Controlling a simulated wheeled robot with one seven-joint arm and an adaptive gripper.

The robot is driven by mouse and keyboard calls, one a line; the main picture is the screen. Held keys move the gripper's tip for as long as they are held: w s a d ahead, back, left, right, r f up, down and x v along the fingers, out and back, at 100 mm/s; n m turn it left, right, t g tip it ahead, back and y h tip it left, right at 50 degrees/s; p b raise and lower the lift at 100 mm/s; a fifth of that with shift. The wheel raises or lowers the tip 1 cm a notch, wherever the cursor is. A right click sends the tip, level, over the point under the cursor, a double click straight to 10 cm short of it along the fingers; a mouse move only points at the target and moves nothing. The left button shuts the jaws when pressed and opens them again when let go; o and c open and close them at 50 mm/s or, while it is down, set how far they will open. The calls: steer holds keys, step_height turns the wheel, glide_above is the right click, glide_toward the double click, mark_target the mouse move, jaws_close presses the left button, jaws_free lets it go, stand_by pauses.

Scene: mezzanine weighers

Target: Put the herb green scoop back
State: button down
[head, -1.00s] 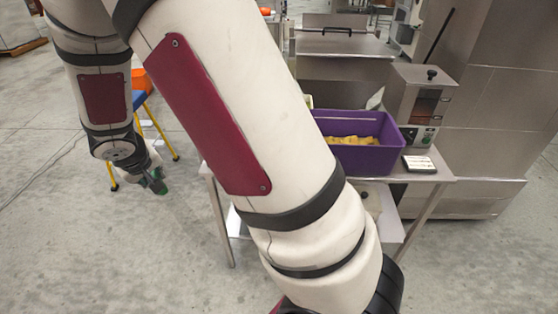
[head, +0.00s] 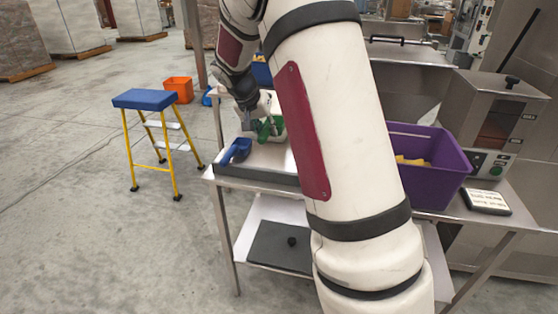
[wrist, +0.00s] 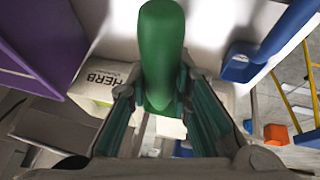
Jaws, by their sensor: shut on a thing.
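My gripper (head: 256,122) is shut on the green scoop (head: 267,129) above the left end of the steel table. In the wrist view the scoop's rounded green part (wrist: 162,45) stands between my gripper's fingers (wrist: 158,92). The rest of the scoop is hidden by the fingers. A pale tub marked HERB (wrist: 105,88) is just left of the fingers in the wrist view. In the head view a pale tub (head: 276,112) shows partly behind the scoop. I cannot tell whether the scoop touches it.
A blue scoop (head: 236,151) lies at the table's left end. A purple crate (head: 432,183) with yellow pieces stands right of my arm, with a small display (head: 486,201) beside it. A blue-topped step stool (head: 150,99) and an orange bin (head: 179,88) stand on the floor at left.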

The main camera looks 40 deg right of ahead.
steer(key=shift+d+f, duration=0.3)
steer(key=shift+f, duration=0.15)
step_height(320, 180, down, 9)
steer(key=shift+f+b, duration=0.1)
steer(key=shift+b, duration=0.3)
steer(key=c, duration=1.4)
jaws_free()
steer(key=shift+f, duration=0.15)
steer(key=shift+c, duration=0.2)
